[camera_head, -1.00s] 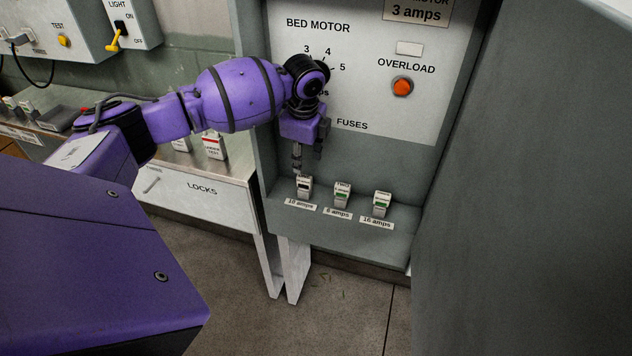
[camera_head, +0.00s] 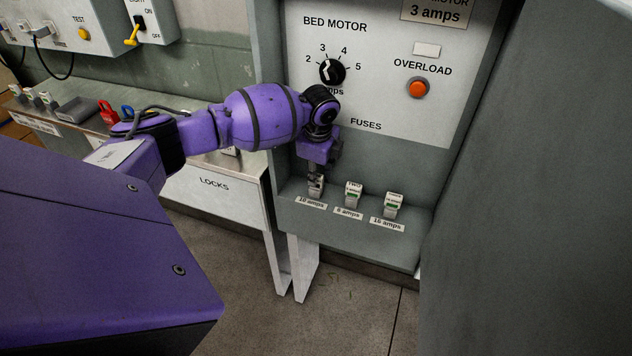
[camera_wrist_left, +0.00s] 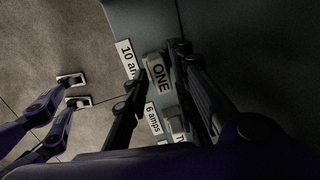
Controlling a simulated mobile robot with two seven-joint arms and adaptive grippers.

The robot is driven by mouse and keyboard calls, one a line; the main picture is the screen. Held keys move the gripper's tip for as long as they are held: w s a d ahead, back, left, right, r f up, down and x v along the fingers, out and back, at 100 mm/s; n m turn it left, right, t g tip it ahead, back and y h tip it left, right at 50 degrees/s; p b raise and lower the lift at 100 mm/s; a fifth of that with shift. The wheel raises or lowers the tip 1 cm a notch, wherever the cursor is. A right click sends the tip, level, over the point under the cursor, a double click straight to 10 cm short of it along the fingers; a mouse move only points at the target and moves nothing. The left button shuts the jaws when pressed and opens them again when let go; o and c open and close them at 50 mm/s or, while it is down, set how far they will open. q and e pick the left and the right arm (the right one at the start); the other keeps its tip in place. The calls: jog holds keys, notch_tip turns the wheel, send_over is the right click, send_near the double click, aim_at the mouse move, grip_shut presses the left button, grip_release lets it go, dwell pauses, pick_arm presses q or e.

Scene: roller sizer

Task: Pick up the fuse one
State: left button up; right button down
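Fuse one (camera_head: 316,189) stands at the left of the fuse row, above the "10 amps" label, its top partly hidden by my left gripper (camera_head: 316,176). In the left wrist view its top, marked "ONE" (camera_wrist_left: 158,75), lies between the two dark fingers of my left gripper (camera_wrist_left: 157,68). The fingers are apart, one on each side; I see no clear contact. Fuse two (camera_head: 353,194) stands just right of it and shows partly in the wrist view (camera_wrist_left: 178,126). My right gripper is not in view.
A third fuse (camera_head: 393,204) stands farther right, above the "16 amps" label. The grey cabinet's panel with the bed motor dial (camera_head: 332,72) and orange overload button (camera_head: 418,88) rises behind. A large grey surface (camera_head: 530,200) stands close on the right.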

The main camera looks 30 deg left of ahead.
pick_arm(q)
grip_shut()
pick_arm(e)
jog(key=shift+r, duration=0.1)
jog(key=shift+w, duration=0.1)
pick_arm(q)
jog(key=shift+r, duration=0.45)
notch_tip(320, 180, up, 2)
jog(key=shift+w+r, duration=0.1)
jog(key=shift+r, duration=0.05)
jog(key=s+d+r+p, duration=0.1)
jog(key=s+d+r, duration=0.8)
jog(key=s, duration=0.1)
jog(key=shift+s+d+r+p, duration=0.2)
jog(key=shift+d+r+p, duration=0.1)
jog(key=shift+d+r, duration=0.1)
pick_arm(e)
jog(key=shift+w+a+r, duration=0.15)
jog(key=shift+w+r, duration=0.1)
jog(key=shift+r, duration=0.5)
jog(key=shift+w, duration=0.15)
